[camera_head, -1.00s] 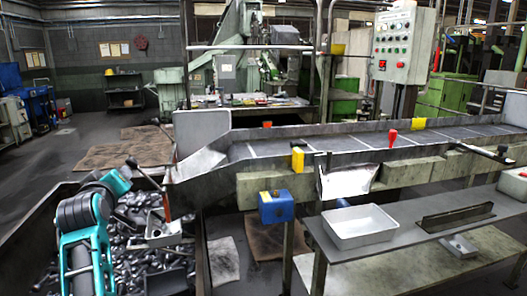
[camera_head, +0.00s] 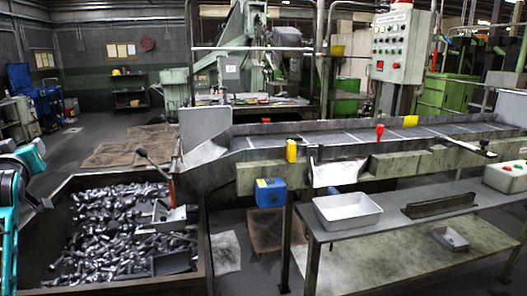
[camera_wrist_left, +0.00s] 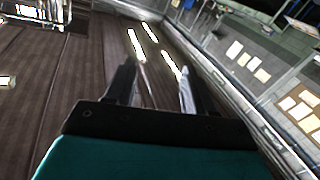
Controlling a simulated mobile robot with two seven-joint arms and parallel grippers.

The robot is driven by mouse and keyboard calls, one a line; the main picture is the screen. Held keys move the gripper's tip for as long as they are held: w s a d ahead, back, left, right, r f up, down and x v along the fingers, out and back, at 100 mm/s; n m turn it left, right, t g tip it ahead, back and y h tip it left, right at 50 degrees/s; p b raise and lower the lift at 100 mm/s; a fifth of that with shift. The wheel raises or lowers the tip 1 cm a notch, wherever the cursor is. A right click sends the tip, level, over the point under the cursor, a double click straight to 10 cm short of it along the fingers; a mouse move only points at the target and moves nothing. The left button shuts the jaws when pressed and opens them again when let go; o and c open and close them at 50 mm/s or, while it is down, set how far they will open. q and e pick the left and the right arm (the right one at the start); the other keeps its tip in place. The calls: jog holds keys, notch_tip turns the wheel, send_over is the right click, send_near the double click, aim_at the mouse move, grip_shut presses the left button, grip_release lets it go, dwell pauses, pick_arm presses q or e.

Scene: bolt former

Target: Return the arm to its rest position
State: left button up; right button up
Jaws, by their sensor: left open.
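My left arm (camera_head: 12,205), teal and dark grey, stands at the left edge of the head view, partly cut off by the frame. My left gripper (camera_wrist_left: 157,72) shows in the left wrist view with its two dark fingers apart and nothing between them. It points up toward the ceiling with its lights and a wall with pinned papers. In the head view I cannot make out the fingers clearly. My right arm and gripper are not in view.
A large bin (camera_head: 204,250) of loose metal bolts lies beside my left arm. A conveyor trough (camera_head: 345,139) runs to the right behind it. A grey table (camera_head: 395,232) with a white tray (camera_head: 347,211) stands at the right. Open floor lies at the back left.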

pick_arm(q)
jog(key=s+a+r+y, duration=0.3)
jog(key=s+a+r, duration=0.1)
jog(key=a+r, duration=0.3)
jog(key=d+f+m+h, duration=0.4)
jog(key=d+f+m, duration=0.3)
jog(key=f, duration=0.7)
jog(key=d+f+m+h, duration=0.5)
jog(key=d+f, duration=0.3)
jog(key=f, duration=0.6)
jog(key=s+d+f+m+g+h, duration=0.2)
jog(key=s+d+f+m+h, duration=0.1)
jog(key=s+d+f, duration=0.65)
jog(key=s+d+f+m+g+h, duration=0.25)
jog(key=s+d+f, duration=0.35)
jog(key=s+f, duration=0.65)
jog(key=d+n, duration=0.5)
jog(key=d, duration=0.5)
jog(key=shift+w+d+f+h, duration=0.25)
jog(key=shift+w+d+h, duration=0.05)
jog(key=shift+w+h, duration=0.15)
jog(key=shift+n+t, duration=0.25)
